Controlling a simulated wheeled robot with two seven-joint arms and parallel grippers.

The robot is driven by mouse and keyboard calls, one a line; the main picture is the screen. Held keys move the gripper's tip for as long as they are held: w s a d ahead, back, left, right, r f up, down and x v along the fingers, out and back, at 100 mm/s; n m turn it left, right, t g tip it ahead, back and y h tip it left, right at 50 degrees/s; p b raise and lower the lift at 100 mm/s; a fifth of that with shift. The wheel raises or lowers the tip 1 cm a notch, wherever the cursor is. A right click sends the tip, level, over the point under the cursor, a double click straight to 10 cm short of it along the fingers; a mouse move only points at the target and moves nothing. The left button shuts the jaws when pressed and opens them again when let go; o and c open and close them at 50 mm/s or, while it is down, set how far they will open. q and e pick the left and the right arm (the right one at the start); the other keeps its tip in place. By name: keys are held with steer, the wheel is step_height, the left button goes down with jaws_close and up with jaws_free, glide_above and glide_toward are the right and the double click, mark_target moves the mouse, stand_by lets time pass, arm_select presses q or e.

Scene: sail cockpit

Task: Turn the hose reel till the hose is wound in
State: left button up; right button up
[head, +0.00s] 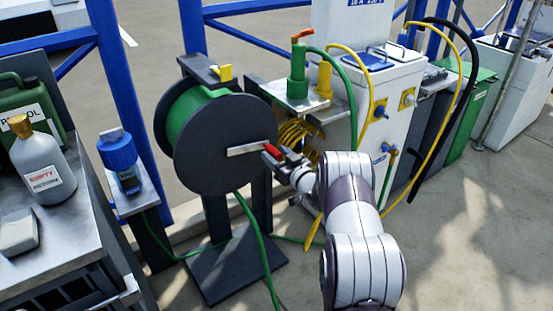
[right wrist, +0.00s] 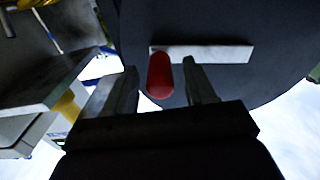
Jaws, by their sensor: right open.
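The hose reel (head: 215,150) is a dark round drum on a stand, with green hose (head: 185,115) wound behind its front disc. Its pale crank bar (head: 248,149) points right from the middle and ends in a red handle (head: 270,149). My right gripper (head: 278,154) is open at the handle. In the right wrist view, the red handle (right wrist: 160,75) stands between the open fingers (right wrist: 162,85); I cannot tell whether they touch it. Loose green hose (head: 257,235) hangs from the reel to the floor. My left gripper is not in view.
A yellow piece (head: 225,73) sits on top of the reel stand. A bench with bottles (head: 45,165) and a blue-topped item (head: 118,150) are at left. A white cabinet (head: 385,110) with hoses stands at right. Floor at lower right is clear.

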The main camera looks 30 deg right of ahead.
steer(key=shift+w, duration=0.2)
jaws_close()
steer(key=shift+f, duration=0.1)
steer(key=s+a+f+m+p, duration=0.1)
steer(key=a+f+m+p, duration=0.2)
steer(key=a+f+m, duration=0.6)
steer(key=shift+a+m+p, duration=0.4)
steer(key=shift+a+m, duration=0.5)
steer(key=shift+m, duration=1.9)
steer(key=shift+a+f, duration=0.1)
steer(key=shift+a, duration=0.05)
jaws_free()
